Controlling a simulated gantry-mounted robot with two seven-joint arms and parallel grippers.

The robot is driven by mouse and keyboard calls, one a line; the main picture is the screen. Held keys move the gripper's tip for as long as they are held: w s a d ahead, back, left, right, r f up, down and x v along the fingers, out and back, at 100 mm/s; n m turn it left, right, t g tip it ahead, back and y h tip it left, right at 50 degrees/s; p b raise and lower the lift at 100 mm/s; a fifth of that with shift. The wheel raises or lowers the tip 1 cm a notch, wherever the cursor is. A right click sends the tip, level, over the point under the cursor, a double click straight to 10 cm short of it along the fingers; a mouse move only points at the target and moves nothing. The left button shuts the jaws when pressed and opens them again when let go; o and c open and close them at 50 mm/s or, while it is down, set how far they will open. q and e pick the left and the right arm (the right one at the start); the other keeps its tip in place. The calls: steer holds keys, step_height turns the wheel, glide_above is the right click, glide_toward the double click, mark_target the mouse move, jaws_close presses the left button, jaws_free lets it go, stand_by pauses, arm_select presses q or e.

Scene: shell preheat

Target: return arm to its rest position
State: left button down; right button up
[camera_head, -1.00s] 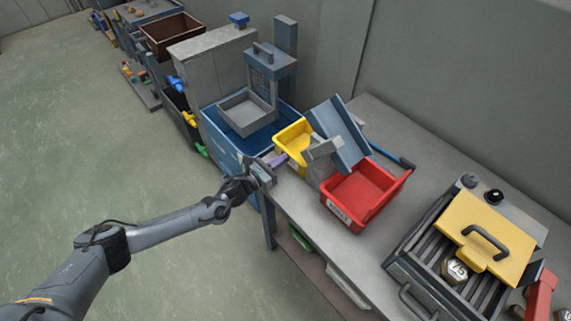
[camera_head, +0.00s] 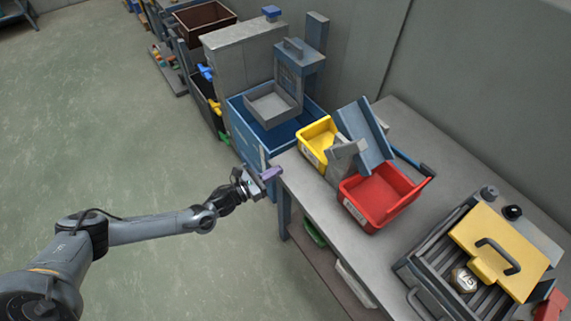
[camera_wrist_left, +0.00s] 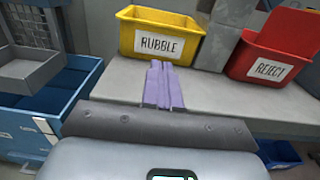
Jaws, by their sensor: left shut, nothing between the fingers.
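My left arm comes in from the left in the head view. Its gripper (camera_head: 271,173) is at the near left end of the table, beside the blue bin. Its purple fingers are shut together with nothing between them, and they also show in the left wrist view (camera_wrist_left: 162,85). In that view the fingertips point toward the yellow RUBBLE bin (camera_wrist_left: 160,37), apart from it as far as I can see. My right gripper is in neither view.
The yellow bin (camera_head: 318,135) and the red REJECT bin (camera_head: 377,200) stand on the grey table (camera_head: 310,192). A blue bin (camera_head: 250,143) stands beyond the gripper. A yellow-lidded grill-like unit (camera_head: 497,250) sits at right. Open green floor (camera_head: 110,170) lies left.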

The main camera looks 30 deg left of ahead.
arm_select(q)
steer(key=s+d+f+n, duration=0.2)
steer(key=s+d+f, duration=0.2)
steer(key=s+f, duration=0.3)
steer(key=s+d+r+n+y, duration=0.25)
steer(key=s+d+n, duration=0.35)
steer(key=d+n, duration=0.3)
steer(key=s+a+r+n+g+y, duration=0.25)
steer(key=s+n+g, duration=0.5)
steer(key=n, duration=0.65)
steer(key=s+a+r+n+g+y, duration=0.15)
steer(key=s+r+n+g, duration=0.4)
steer(key=n, duration=0.75)
steer(key=w+r+p+v, duration=0.1)
steer(key=w+p+v, duration=0.2)
steer(key=p+v, duration=1.2)
steer(key=w+r+p+v, duration=0.1)
steer(key=w+p+v, duration=0.2)
steer(key=p+v, duration=1.2)
steer(key=d+p, duration=0.1)
steer(key=p, duration=0.1)
steer(key=shift+w+p, duration=0.3)
steer(key=shift+d, duration=0.1)
